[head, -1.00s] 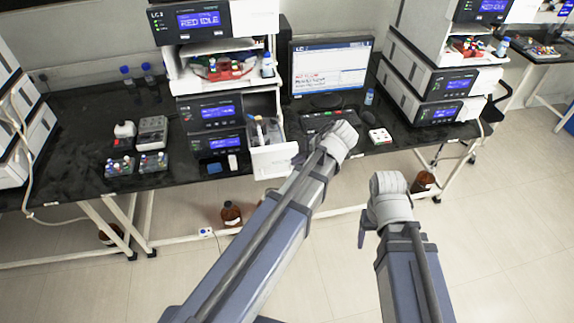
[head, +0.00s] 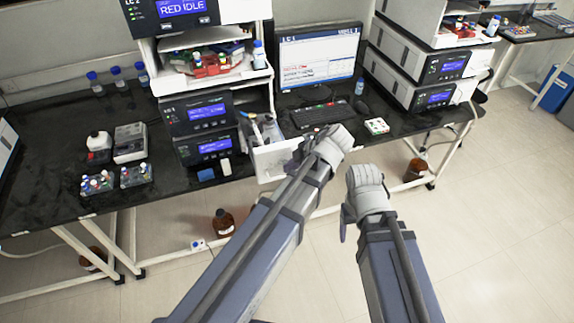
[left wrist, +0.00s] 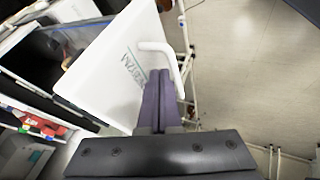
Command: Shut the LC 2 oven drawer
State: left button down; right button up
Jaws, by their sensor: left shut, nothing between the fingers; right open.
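The white oven drawer (head: 268,163) stands pulled out of the right side of the LC 2 stack, with bottles or columns inside. Its white front (left wrist: 118,75), with a bent handle (left wrist: 160,48), fills the middle of the left wrist view. My left gripper (head: 298,148) is at the drawer's front right corner. In the left wrist view its fingers (left wrist: 160,85) are shut and empty, at the lower part of the front beside the handle; I cannot tell whether they touch it. My right gripper (head: 344,222) is apart from the drawer, over the floor in front of the bench.
A monitor (head: 318,62) and keyboard (head: 320,115) stand right of the drawer, with a second instrument stack (head: 420,65) beyond. Vial racks (head: 97,184) are on the left bench. Brown bottles (head: 222,223) stand on the floor below. The front floor is clear.

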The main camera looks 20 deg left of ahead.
dwell(0.3)
pick_arm(q)
jog(key=w+a, duration=0.6)
jog(key=w, duration=0.3)
jog(key=w+a, duration=0.6)
jog(key=w, duration=0.3)
jog(key=w+a, duration=0.6)
jog(key=w, duration=0.3)
jog(key=shift+w+a, duration=0.3)
jog(key=shift+r, duration=0.15)
